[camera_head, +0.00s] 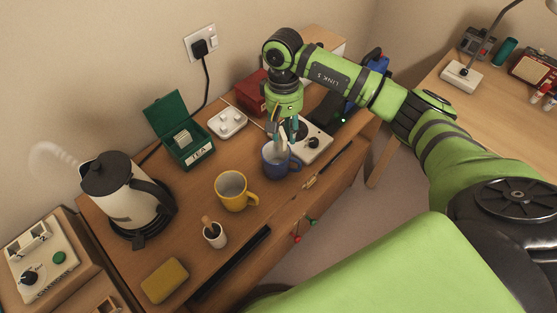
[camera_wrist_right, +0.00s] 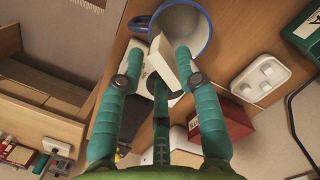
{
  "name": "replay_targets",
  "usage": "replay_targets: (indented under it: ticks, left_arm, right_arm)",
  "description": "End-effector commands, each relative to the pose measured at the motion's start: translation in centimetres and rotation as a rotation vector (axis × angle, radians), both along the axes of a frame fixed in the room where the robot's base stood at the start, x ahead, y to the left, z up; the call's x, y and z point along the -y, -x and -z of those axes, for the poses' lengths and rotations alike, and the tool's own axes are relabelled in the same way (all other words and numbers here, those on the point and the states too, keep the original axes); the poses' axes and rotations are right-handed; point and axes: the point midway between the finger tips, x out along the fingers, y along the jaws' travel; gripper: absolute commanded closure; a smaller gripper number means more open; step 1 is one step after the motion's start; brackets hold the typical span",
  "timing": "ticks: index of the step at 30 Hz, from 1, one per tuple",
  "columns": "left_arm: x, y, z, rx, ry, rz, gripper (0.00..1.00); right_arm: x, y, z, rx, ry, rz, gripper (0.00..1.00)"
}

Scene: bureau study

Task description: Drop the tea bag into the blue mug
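The blue mug (camera_head: 276,165) stands upright on the desk right of the yellow mug; its white inside and blue rim (camera_wrist_right: 207,42) show in the wrist view. My right gripper (camera_head: 281,139) is directly above it, pointing down. Its teal fingers (camera_wrist_right: 160,72) are closed around the pale, flat tea bag (camera_wrist_right: 170,60). The tea bag also shows as a white strip between the fingers in the head view (camera_head: 281,147). It overlaps the mug's rim in the wrist view; I cannot tell whether its lower end is inside the mug. My left gripper is out of view.
A yellow mug (camera_head: 232,190), a small white cup with a brown stick (camera_head: 215,236) and a yellow sponge (camera_head: 165,281) stand left. An open green tea box (camera_head: 185,147) and a kettle (camera_head: 118,197) are behind. A white dial device (camera_head: 315,143) is close right of the blue mug.

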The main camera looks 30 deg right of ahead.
Motion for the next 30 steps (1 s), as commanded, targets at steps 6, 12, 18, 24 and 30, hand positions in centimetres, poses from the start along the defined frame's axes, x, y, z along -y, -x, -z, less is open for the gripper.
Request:
replay_targets:
  ticks: [6,12,18,24,30]
  left_arm:
    - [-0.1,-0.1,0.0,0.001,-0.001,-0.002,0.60]
    - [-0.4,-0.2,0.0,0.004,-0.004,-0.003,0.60]
    - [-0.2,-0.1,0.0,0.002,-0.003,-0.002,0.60]
    - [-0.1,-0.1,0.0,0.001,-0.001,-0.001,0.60]
    - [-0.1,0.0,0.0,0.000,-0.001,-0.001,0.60]
  right_arm:
    - [0.0,0.0,0.0,0.000,0.000,0.000,0.49]
    - [0.0,-0.1,-0.5,0.001,0.000,-0.001,0.49]
    - [0.1,-0.5,-3.7,0.006,0.001,-0.001,0.49]
    - [0.1,-1.1,-8.0,0.005,0.001,0.000,0.49]
    - [0.2,-1.3,-11.0,0.002,0.001,0.000,0.49]
